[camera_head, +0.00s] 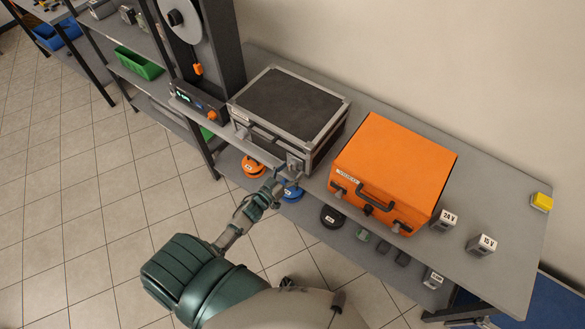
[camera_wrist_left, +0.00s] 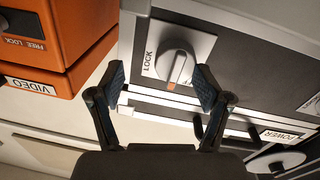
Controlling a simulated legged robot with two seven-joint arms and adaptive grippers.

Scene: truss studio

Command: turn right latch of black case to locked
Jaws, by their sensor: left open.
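The black case (camera_head: 292,108) has silver edges and stands on the grey bench. Its right latch (camera_head: 295,162) is a grey knob on a light plate on the front face. In the left wrist view the knob (camera_wrist_left: 179,67) shows close up, with an orange mark at its lower end and the word LOCK to its left. The orange mark does not point at LOCK. My left gripper (camera_head: 283,184) is just in front of this latch. In the wrist view its open fingers (camera_wrist_left: 160,78) stand apart, the right fingertip close beside the knob; contact cannot be told. My right gripper is not in view.
An orange case (camera_head: 395,168) stands right of the black case; its corner (camera_wrist_left: 55,45) is near my left finger in the wrist view. A lower shelf holds coloured round items (camera_head: 252,167).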

